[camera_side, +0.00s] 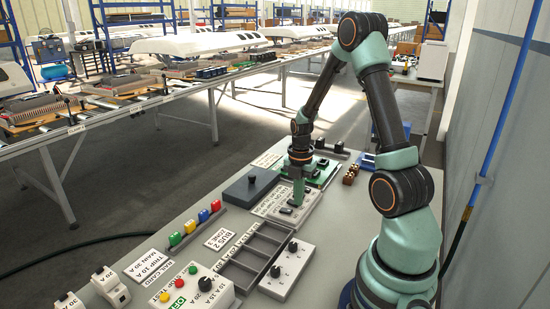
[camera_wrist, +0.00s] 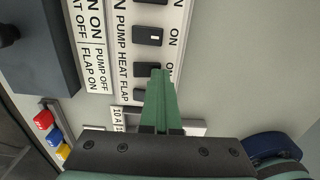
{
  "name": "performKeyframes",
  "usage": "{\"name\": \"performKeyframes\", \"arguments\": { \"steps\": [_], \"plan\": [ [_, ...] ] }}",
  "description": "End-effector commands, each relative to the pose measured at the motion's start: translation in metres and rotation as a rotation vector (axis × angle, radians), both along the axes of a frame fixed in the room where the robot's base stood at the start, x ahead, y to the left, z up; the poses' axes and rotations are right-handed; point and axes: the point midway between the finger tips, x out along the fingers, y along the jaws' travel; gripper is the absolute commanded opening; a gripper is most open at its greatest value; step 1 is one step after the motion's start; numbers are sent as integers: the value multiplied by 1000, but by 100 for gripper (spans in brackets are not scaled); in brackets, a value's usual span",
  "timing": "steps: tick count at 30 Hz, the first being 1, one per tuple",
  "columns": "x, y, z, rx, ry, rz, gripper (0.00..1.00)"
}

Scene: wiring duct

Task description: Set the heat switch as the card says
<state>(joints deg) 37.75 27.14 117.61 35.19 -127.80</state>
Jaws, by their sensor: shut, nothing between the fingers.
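The pale switch panel (camera_wrist: 183,15) carries a row of dark rocker switches labelled PUMP, HEAT and FLAP, with ON along the right side. The heat switch (camera_wrist: 145,69) is beside my fingertips, which hide its right end. I cannot tell its position or whether I touch it. The pump switch (camera_wrist: 148,36) shows a white mark at its ON end. The card (camera_wrist: 86,50) lies left of the panel; its readable lines include PUMP OFF, FLAP ON and a partly cut "…AT OFF". My gripper (camera_wrist: 160,73) is shut and empty, pointing down over the panel (camera_side: 311,205) in the side view.
A dark box (camera_side: 250,188) stands left of the panel. An empty divided tray (camera_side: 252,254), a grey block with two knobs (camera_side: 287,271) and a box with coloured buttons (camera_side: 196,290) are nearer. Several coloured blocks (camera_side: 203,215) sit in a rack at left.

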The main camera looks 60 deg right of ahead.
Motion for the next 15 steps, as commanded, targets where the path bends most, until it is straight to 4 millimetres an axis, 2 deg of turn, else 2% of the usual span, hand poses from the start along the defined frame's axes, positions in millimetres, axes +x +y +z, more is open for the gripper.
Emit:
{"name": "performKeyframes", "arguments": {
  "steps": [5, 15],
  "plan": [
    [1, 0, -1, 2, 2, -2, 0],
    [14, 1, 5, 0, 0, 1, 0]
  ]
}}
